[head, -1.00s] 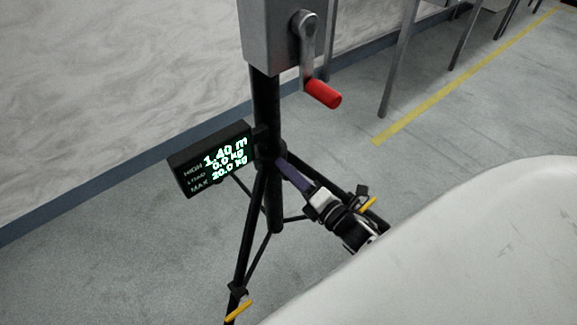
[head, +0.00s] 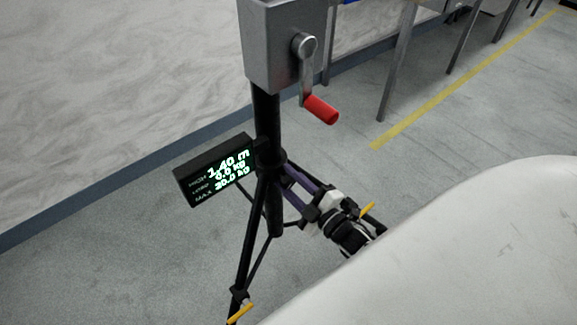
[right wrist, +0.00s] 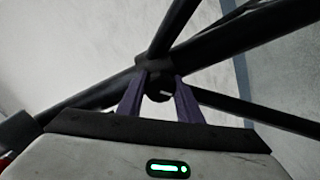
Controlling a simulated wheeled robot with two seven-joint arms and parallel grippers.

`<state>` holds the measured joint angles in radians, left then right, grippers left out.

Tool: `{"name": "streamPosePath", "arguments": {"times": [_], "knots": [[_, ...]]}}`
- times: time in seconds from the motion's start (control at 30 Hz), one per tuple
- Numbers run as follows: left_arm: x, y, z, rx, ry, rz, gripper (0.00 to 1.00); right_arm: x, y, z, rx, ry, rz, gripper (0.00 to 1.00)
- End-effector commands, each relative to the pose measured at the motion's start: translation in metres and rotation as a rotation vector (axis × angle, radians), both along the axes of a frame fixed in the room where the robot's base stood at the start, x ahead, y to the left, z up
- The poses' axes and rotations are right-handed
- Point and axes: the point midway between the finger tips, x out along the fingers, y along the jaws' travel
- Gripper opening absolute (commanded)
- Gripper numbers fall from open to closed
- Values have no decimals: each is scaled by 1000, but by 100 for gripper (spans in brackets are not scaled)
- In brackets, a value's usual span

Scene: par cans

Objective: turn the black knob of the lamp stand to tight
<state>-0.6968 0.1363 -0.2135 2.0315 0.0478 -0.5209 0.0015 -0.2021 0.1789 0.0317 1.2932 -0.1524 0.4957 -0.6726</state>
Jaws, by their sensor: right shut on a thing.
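The black lamp stand (head: 267,110) stands upright on its tripod legs. Its black knob (right wrist: 159,88) shows in the right wrist view as a round end with a short white mark, on the collar where the legs meet the post. My right gripper (head: 283,172) reaches up to this collar from the lower right in the head view. Its two purple fingers also show in the right wrist view (right wrist: 160,80), one on each side of the knob, shut on it. In the head view the fingers and collar hide the knob. My left gripper is not in view.
A black display (head: 215,172) on the post's left reads 1.40 m, 0.0 kg and 20.0 kg. Above is a grey winch box (head: 275,45) with a red-handled crank (head: 321,109). Yellow-tipped leg levers (head: 240,312) sit low. Open floor surrounds the stand.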

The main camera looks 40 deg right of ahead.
Motion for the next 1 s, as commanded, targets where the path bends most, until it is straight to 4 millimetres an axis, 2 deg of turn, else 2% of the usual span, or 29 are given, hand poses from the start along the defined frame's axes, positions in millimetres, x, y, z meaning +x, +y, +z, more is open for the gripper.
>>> {"name": "streamPosePath", "arguments": {"times": [1.0], "knots": [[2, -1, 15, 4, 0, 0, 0, -1, 0, -1, 960, 78, 0, 10]]}}
